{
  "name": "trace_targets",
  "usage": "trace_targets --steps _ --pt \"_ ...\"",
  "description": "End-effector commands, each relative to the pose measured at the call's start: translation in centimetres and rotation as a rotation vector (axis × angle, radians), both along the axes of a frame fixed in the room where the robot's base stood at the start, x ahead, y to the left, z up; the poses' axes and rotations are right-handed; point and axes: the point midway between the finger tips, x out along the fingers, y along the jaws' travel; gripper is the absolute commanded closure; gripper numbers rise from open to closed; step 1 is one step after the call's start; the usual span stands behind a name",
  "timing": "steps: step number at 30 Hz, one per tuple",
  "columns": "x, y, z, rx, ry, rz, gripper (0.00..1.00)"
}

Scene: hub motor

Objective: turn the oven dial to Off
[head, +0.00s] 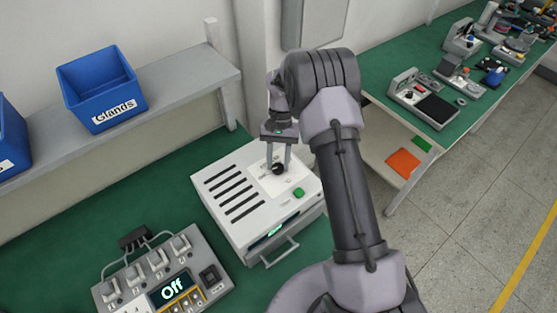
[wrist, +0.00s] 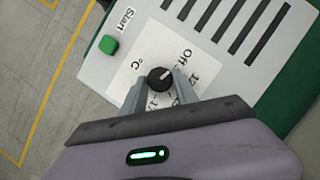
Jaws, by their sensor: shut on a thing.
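The white oven (head: 237,222) stands on the green bench, with slots in its top and a handle at its front. Its black dial (head: 277,169) sits on a white label panel and also shows in the wrist view (wrist: 154,84). My gripper (head: 278,163) points down at the dial, and its fingers are shut on the dial from both sides. In the wrist view, a short light mark on the dial points up and right, roughly toward the printed "Off". The fingers and gripper body hide part of the scale.
A green Start button (head: 299,192) is close to the dial. A control box (head: 162,275) with several switches and a display reading "Off" stands at the lower left. A blue "Glands" bin (head: 100,85) sits on the shelf behind. Another bench (head: 390,62) is at right.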

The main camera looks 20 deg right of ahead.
Motion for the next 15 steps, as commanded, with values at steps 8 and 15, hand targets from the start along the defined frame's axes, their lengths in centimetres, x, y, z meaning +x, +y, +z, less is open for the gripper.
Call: trace_targets --steps 8,15 --pt "-0.04 -0.01 -0.08 0.0 0.001 0.009 1.0" --pt "-0.04 -0.01 -0.08 -0.001 0.001 0.008 0.49"
